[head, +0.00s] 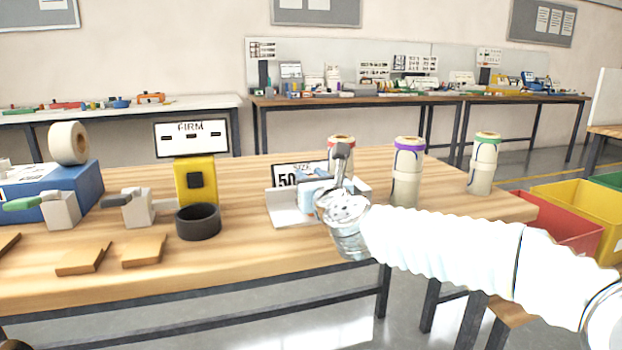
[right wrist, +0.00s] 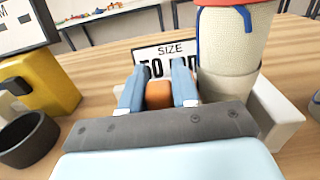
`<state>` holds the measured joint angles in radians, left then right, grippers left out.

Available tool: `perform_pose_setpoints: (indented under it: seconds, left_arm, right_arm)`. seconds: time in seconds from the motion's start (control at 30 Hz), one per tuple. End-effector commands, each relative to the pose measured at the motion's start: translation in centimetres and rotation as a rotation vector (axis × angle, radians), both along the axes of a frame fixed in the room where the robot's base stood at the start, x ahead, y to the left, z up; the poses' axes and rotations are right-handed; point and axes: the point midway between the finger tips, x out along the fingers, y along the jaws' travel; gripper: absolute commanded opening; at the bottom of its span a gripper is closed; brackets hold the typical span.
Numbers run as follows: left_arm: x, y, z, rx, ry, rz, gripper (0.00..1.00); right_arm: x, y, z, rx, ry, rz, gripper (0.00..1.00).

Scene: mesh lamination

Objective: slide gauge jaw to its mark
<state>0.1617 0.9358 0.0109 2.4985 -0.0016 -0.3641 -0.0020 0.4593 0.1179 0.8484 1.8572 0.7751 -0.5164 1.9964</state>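The size gauge stands on the wooden bench in the head view, with a pale base (head: 290,216) and a sign reading SIZE (head: 285,178) behind it. The sign (right wrist: 165,52) also shows in the right wrist view, its number partly covered by my fingers. My right gripper (right wrist: 158,78) is at the gauge, its two blue fingers on either side of an orange block (right wrist: 159,95), which seems to be the jaw's grip. The fingers appear to touch both its sides. The gauge's mark cannot be made out.
A cream roll with a red top (right wrist: 236,40) stands close right of the fingers. Purple-banded (head: 407,170) and green-banded (head: 484,165) rolls stand further right. A yellow device (head: 196,182) with a FIRM sign (head: 191,137) and a dark ring (head: 198,222) stand left.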

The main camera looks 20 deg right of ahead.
Motion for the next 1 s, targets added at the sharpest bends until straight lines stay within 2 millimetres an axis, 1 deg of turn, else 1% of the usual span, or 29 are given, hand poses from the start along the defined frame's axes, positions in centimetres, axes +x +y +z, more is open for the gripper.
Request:
perform_pose_setpoints:
  seconds: [0.27, 0.37, 0.53, 0.63, 0.7, 0.97, 1.0]
  left_arm:
    - [0.0, 0.0, 0.0, 0.000, 0.000, 0.000, 0.36]
    - [0.0, 0.1, -0.3, 0.001, 0.000, 0.001, 0.36]
    - [0.1, 0.2, -0.9, 0.003, -0.002, 0.004, 0.36]
    - [0.2, 0.3, -1.1, 0.004, -0.003, 0.006, 0.36]
    - [0.2, 0.4, -1.1, 0.005, -0.003, 0.007, 0.36]
    - [0.2, 0.4, -1.0, 0.005, -0.003, 0.007, 0.36]
    - [0.2, 0.4, -1.0, 0.005, -0.003, 0.007, 0.36]
  right_arm:
    - [0.0, 0.1, 0.0, 0.000, 0.000, 0.000, 0.00]
    - [0.0, 1.3, -0.1, 0.003, -0.002, 0.005, 0.00]
    - [-0.2, 4.6, -0.1, 0.003, -0.003, 0.008, 0.00]
    - [-0.2, 5.7, -0.1, 0.001, -0.001, 0.005, 0.00]
    - [-0.2, 6.0, -0.1, 0.001, 0.001, 0.003, 0.00]
    - [-0.3, 6.2, -0.1, 0.001, 0.002, 0.006, 0.00]
    - [-0.3, 6.2, -0.1, 0.000, 0.002, 0.006, 0.35]
